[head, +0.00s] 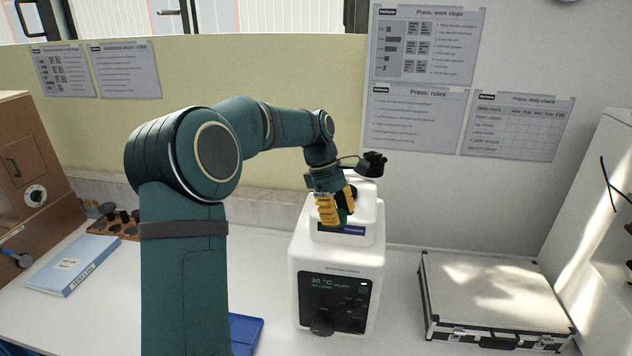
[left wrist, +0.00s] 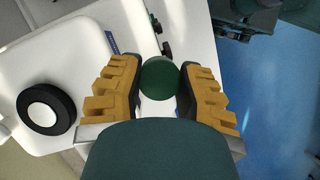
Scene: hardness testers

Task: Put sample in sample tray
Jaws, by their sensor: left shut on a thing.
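My left gripper (head: 335,207) has yellow fingers and is in front of the upper part of a white press (head: 312,262). It is shut on a dark green round piece, which looks like the sample (left wrist: 159,79). In the left wrist view the piece sits between the two fingertips of the left gripper (left wrist: 160,85). A brown tray (head: 128,236) with dark round pieces stands at the left on the bench, partly hidden by my arm. It looks like the sample tray, but I cannot tell for sure. My right gripper is not in view.
A blue-and-white binder (head: 72,265) lies at the left near a brown cabinet (head: 30,175). A blue object (head: 246,332) lies partly behind my arm. A silver case (head: 490,290) lies right of the press. A narrow bench strip between press and case is clear.

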